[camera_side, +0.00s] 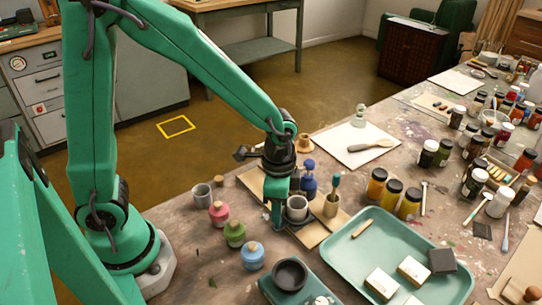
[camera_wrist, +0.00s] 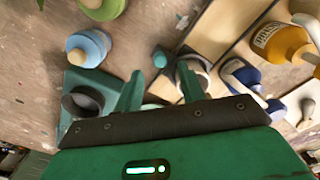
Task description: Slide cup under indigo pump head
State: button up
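A grey cup (camera_side: 297,208) stands on a wooden board beside my gripper (camera_side: 277,212). In the wrist view my gripper (camera_wrist: 160,85) shows two green fingers spread apart, and the cup (camera_wrist: 201,66) lies behind the right finger, partly hidden by it. I cannot tell whether that finger touches the cup. A dark blue pump bottle (camera_side: 309,185), apparently the indigo one, stands just behind the cup. A dark blue bottle part also shows in the wrist view (camera_wrist: 240,76), to the right of the cup.
Pink (camera_side: 219,214), green (camera_side: 234,234) and light blue (camera_side: 252,257) bottles stand at the front left. Yellow jars (camera_side: 377,186) and a teal tray (camera_side: 440,282) lie farther right. A dark bowl (camera_side: 290,275) is in front.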

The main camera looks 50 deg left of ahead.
jog(key=shift+f, duration=1.7)
jog(key=shift+c, duration=0.5)
grip_shut()
